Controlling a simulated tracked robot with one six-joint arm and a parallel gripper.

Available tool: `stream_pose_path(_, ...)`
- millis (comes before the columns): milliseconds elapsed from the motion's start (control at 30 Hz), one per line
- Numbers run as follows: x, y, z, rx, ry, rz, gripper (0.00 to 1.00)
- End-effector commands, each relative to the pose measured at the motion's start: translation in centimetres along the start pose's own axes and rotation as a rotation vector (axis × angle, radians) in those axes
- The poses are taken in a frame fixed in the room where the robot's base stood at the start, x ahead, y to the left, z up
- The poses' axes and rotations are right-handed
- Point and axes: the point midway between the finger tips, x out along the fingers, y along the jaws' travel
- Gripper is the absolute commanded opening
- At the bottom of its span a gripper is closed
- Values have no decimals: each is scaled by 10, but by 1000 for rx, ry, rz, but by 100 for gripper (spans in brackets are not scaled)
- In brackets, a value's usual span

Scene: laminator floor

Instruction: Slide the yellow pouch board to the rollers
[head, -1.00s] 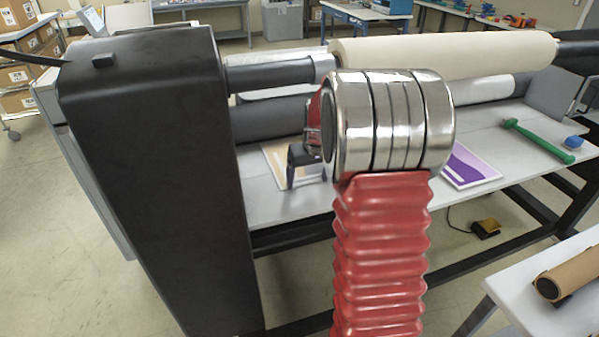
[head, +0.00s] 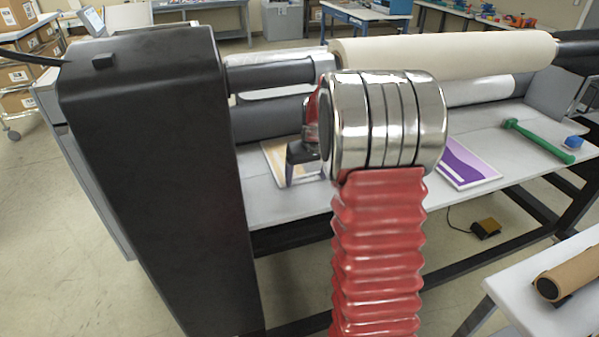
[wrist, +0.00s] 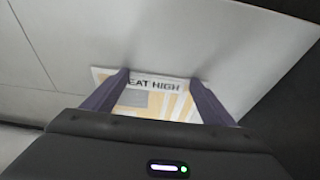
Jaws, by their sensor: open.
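The yellow pouch board (head: 274,151) lies flat on the pale feed table at the left, in front of the rollers, partly hidden by my gripper in the head view. In the wrist view the board (wrist: 147,101) shows white and yellow with dark printed letters along its far edge. My gripper (wrist: 159,80) is open, with its two fingers spread over the board; I cannot tell whether they touch it. In the head view my gripper (head: 303,172) is partly hidden behind my arm's metal rings. The dark lower roller (head: 268,118) lies behind the board.
A large cream roll (head: 445,53) runs above the table. A purple and white board (head: 468,163) lies right of my arm. A green-handled tool (head: 538,140) and a blue object (head: 574,142) lie farther right. A tall black housing (head: 150,170) stands left.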

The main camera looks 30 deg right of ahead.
Motion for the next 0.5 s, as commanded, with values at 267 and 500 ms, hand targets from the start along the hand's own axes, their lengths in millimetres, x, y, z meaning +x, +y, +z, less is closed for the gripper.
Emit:
stream_pose_path(267,0,0,5,0,-4,-1,78)
stream_pose_path(500,0,0,6,0,-4,-1,78)
